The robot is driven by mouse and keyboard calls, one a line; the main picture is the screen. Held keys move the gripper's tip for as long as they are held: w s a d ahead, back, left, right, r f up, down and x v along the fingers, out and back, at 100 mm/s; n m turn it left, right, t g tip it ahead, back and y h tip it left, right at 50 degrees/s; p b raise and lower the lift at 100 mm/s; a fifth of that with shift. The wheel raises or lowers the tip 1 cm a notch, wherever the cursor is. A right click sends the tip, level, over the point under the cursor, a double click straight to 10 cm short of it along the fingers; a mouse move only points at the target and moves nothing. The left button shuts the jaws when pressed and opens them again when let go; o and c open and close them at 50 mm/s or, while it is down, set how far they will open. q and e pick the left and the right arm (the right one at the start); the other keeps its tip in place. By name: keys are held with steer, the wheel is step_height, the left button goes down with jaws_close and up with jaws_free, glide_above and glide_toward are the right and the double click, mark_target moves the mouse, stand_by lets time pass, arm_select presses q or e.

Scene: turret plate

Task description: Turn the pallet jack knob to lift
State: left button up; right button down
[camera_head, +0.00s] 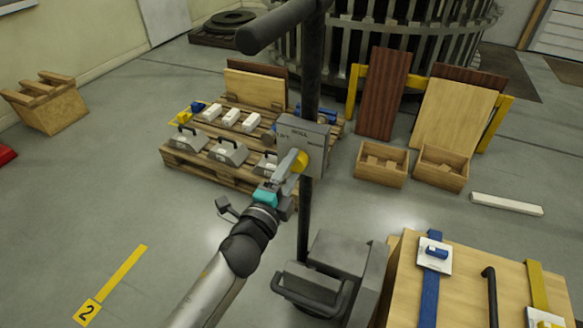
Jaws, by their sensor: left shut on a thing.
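The pallet jack has a black upright pole (312,70) with a dark handle (275,27) at the top. A grey control box (303,133) with lettering, partly readable as "ROLL", is fixed on the pole. My left gripper (291,165) reaches up from below and is shut on the knob. The gripper covers part of the knob and the left lettering, so the knob's exact setting cannot be told. My right gripper is not in view.
A wooden pallet (180,154) with grey cases and white blocks stands behind the pole. Two wooden crates (380,179) are to the right. A wooden box (455,290) with blue and yellow straps is at the lower right.

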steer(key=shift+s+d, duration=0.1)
arm_select(q)
steer(key=o, duration=1.1)
steer(key=shift+o, duration=1.3)
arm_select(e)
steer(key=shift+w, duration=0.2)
arm_select(q)
steer(key=shift+s+a, duration=0.25)
steer(key=shift+s, duration=0.3)
steer(key=p+v, duration=0.1)
steer(key=v, duration=1.3)
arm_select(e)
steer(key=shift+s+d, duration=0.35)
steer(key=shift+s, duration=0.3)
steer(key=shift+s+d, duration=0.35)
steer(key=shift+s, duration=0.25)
